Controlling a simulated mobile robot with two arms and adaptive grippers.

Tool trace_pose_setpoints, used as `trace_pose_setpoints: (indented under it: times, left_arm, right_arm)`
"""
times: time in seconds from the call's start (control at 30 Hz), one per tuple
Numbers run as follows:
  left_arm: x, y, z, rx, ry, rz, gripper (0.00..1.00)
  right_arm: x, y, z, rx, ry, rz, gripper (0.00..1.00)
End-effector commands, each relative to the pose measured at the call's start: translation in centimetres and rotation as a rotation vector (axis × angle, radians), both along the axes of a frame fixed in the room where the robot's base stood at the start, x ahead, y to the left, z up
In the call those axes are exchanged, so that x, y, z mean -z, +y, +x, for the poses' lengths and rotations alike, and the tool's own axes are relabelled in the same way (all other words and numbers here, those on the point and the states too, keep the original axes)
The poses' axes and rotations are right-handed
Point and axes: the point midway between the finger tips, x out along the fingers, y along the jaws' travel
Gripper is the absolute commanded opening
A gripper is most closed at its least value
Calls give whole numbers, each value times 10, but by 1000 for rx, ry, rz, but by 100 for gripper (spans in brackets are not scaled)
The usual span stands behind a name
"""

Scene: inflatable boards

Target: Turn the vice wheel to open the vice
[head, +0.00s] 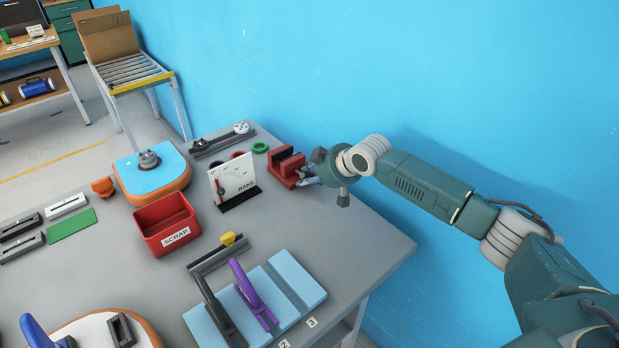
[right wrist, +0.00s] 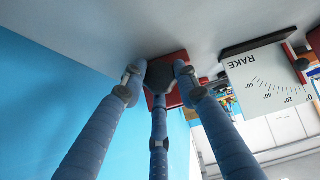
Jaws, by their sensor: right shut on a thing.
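The red vice (head: 284,166) stands at the back right of the grey workbench, near the blue wall. My right gripper (head: 304,178) reaches it from the right, with its fingers at the vice's near side. In the right wrist view my right gripper (right wrist: 156,78) has its fingers closed around a dark grey part, which looks like the vice wheel (right wrist: 159,73). The red vice body (right wrist: 176,59) shows just behind it. The wheel is mostly hidden by the gripper in the head view. My left gripper is not in view.
A white RAKE gauge board (head: 234,178) stands left of the vice; it also shows in the right wrist view (right wrist: 268,82). A green ring (head: 260,147) lies beside the vice. A red SCRAP bin (head: 166,222) is farther left. The bench's right front corner is clear.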

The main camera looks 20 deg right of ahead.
Motion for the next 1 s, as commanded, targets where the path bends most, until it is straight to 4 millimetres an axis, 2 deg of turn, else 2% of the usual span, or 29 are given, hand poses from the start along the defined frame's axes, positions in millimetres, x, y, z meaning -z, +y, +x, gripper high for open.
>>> trace_pose_setpoints:
  times: [0.27, 0.6, 1.0]
  left_arm:
    - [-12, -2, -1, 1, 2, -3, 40]
    - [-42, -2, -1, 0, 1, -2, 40]
    - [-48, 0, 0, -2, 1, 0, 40]
  right_arm:
    - [0, 0, -2, -1, -12, -55, 4]
    - [1, 4, -4, -1, -86, -268, 4]
    - [6, 5, -5, 2, -173, -508, 4]
